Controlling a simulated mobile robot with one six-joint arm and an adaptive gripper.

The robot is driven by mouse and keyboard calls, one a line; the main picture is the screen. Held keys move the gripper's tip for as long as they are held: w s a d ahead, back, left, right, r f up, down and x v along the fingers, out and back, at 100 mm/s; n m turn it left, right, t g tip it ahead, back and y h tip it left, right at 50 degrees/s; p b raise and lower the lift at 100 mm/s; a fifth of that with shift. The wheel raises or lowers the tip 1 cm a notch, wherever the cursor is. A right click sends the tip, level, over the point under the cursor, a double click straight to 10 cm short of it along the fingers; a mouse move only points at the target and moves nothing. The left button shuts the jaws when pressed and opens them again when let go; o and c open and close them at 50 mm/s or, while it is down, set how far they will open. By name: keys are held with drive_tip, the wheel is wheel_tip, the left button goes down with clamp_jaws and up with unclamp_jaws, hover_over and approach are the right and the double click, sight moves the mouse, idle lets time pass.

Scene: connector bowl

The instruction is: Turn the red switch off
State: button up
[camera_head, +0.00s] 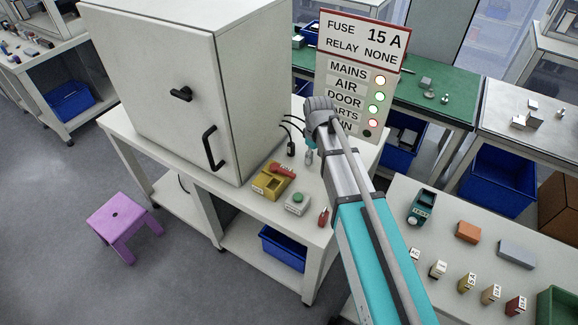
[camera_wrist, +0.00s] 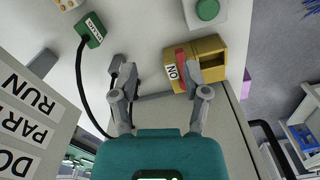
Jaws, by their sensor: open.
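The red switch (camera_head: 283,169) is a red lever on a yellow housing (camera_head: 268,187) on the white bench, in front of the cabinet. In the wrist view the red part (camera_wrist: 182,56) shows at the left of the yellow housing (camera_wrist: 208,44), beside a white label with the letters N and O, turned sideways. My gripper (camera_wrist: 156,72) is open, with nothing between its fingers. Its right finger overlaps the red part and housing in the wrist view; I cannot tell whether they touch. In the head view my gripper (camera_head: 309,153) is partly hidden by my arm, right of the switch.
A green button box (camera_head: 297,203) and a small red item (camera_head: 323,216) sit near the bench's front edge. A white cabinet (camera_head: 190,95) stands left behind. A black cable runs to a green labelled plug (camera_wrist: 92,30). A sign panel (camera_head: 360,75) stands behind my arm.

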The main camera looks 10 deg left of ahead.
sight(288, 173)
drive_tip(key=w+a+r+n+p, duration=0.1)
drive_tip(key=a+r+n, duration=0.1)
drive_tip(key=a, duration=0.6)
drive_tip(key=shift+w+a+n, duration=0.25)
drive_tip(key=shift+a+n, duration=0.15)
drive_tip(key=shift+n, duration=0.2)
drive_tip(key=shift+f, duration=0.1)
wheel_tip(288, 173, down, 14)
drive_tip(key=b, duration=1.3)
drive_tip(key=shift+r, duration=0.2)
clamp_jaws()
